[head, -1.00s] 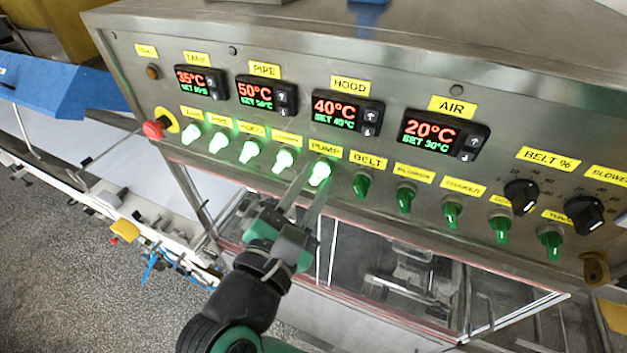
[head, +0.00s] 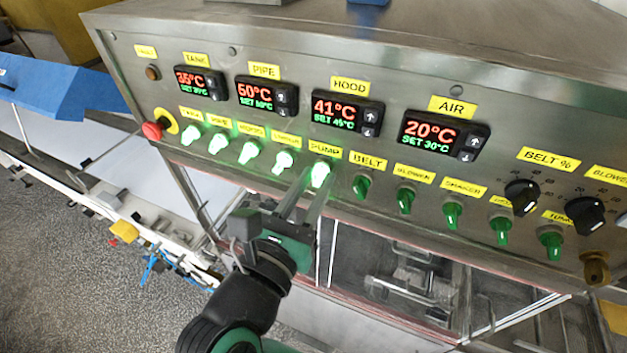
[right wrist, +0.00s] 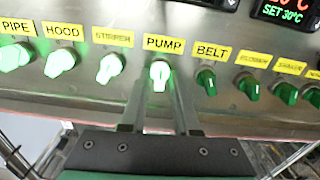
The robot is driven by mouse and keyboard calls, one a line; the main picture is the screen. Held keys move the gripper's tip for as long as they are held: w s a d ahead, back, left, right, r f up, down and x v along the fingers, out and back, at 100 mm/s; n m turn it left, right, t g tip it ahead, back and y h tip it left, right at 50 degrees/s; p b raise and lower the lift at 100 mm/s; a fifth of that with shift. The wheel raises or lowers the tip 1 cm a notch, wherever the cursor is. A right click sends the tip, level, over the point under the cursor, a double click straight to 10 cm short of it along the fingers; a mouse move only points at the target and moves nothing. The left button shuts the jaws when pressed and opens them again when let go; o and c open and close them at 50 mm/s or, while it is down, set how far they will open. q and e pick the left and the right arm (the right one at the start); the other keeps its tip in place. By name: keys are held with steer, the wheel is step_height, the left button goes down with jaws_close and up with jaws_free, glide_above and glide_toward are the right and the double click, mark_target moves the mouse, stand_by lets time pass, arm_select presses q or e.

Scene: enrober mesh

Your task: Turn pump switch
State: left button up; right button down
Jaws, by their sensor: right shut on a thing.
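The pump switch (head: 320,174) glows green-white under its yellow PUMP label (head: 324,150), in the row of switches on the steel panel. In the right wrist view the lit pump switch (right wrist: 159,76) sits between my fingers, its knob roughly upright in the picture. My right gripper (head: 312,186) reaches up to it from below and is shut on it; the fingers also show in the right wrist view (right wrist: 160,98). The fingertips hide part of the switch's lower sides. My left gripper is not in view.
The lit stirrer switch (head: 283,161) is close on the left and the unlit belt switch (head: 362,186) close on the right. A red button (head: 153,130) is at the panel's far left. Temperature displays, such as hood (head: 348,112), sit above the row.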

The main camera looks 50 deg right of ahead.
steer(key=n+p, duration=0.2)
steer(key=n, duration=0.3)
steer(key=shift+r, duration=0.1)
steer(key=shift+n, duration=0.3)
steer(key=c, duration=0.9)
jaws_free()
steer(key=shift+a, duration=0.1)
steer(key=b+v, duration=0.3)
steer(key=v, duration=0.8)
steer(key=shift+s+a, duration=0.15)
steer(key=shift+a, duration=0.05)
